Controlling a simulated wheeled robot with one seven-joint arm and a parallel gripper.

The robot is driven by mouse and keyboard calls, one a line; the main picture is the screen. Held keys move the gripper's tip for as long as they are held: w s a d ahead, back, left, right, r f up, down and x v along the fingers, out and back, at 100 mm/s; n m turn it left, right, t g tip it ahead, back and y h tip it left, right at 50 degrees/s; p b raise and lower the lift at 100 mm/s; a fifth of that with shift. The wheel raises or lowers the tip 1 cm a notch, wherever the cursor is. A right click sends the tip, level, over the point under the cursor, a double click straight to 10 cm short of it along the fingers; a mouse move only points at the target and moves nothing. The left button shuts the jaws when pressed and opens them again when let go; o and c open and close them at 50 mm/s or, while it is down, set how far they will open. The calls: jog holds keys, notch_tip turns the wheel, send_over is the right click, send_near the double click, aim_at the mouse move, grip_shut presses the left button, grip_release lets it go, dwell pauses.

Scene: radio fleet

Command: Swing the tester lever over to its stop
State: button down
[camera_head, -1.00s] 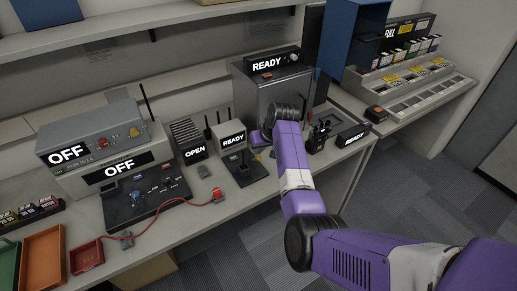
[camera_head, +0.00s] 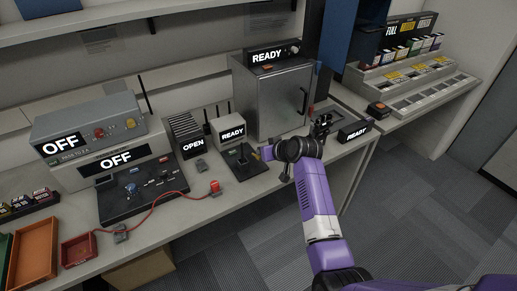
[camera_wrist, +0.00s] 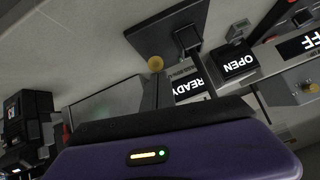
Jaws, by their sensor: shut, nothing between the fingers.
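The small tester unit (camera_head: 231,133) reads READY and stands behind a dark base plate (camera_head: 236,172) on the bench. In the wrist view the dark plate (camera_wrist: 150,36) carries a black block. A round yellow knob (camera_wrist: 156,63) shows at the plate's edge; it looks like the end of the lever, whose arm I cannot make out. My gripper (camera_head: 266,153) is low over the bench, just right of the plate. It is shut with nothing in it. Its fingertips are small and partly hidden, so I cannot tell whether they touch the knob.
A grey metal cabinet (camera_head: 272,103) stands behind my gripper. A dark box marked OPEN (camera_head: 193,146) is left of the tester. A black READY box (camera_head: 353,131) stands to the right.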

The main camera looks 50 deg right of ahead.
jog(key=shift+s+a+f+t+h+b, duration=0.15)
jog(key=shift+s+f+t+b, duration=0.25)
jog(key=shift+b, duration=0.35)
jog(key=shift+s+a+f+t+h+b, duration=0.1)
jog(key=shift+s+f+t+h+b, duration=0.1)
jog(key=shift+f+t+b, duration=0.45)
jog(key=shift+s+f+b, duration=0.2)
jog(key=shift+f+b, duration=0.05)
jog(key=shift+b, duration=0.1)
jog(key=shift+w+d+r, duration=0.15)
jog(key=shift+w+r, duration=0.2)
jog(key=shift+w, duration=0.4)
jog(key=shift+w+d+r+p, duration=0.1)
jog(key=shift+r+p, duration=0.35)
jog(key=shift+r, duration=0.2)
jog(key=r+p, duration=0.2)
jog(key=shift+w+d+r, duration=0.1)
jog(key=shift+d+r, duration=0.1)
jog(key=shift+r, duration=0.1)
jog(key=v, duration=1)
jog(key=shift+s+f+b, duration=0.25)
jog(key=shift+f+b, duration=0.2)
